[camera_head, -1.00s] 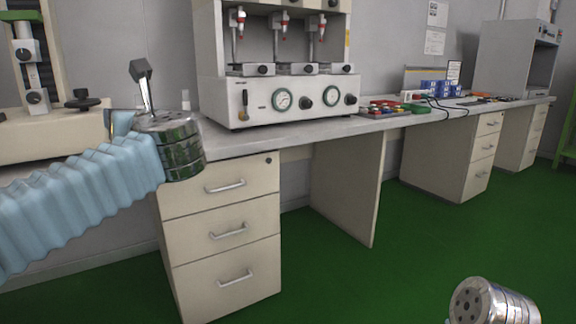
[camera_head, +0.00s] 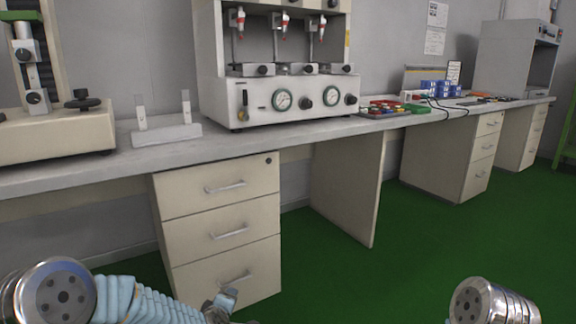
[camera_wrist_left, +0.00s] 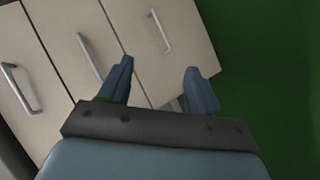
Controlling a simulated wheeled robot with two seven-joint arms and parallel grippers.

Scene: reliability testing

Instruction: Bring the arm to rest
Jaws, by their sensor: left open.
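My left arm (camera_head: 140,300) lies low along the bottom edge of the head view, in a light blue ribbed sleeve. Its gripper (camera_head: 225,301) is partly cut off by that edge, in front of the lowest drawer. In the left wrist view the two blue-grey fingers (camera_wrist_left: 159,68) are apart with nothing between them. Of my right arm only a silver joint (camera_head: 490,302) shows at the bottom right of the head view; its gripper is out of sight.
The cream drawer unit (camera_head: 218,225) stands under the grey bench (camera_head: 60,180), close to my left gripper. On the bench are a white stand with two posts (camera_head: 165,131) and a gauge machine (camera_head: 290,97). Green floor (camera_head: 350,285) lies clear to the right.

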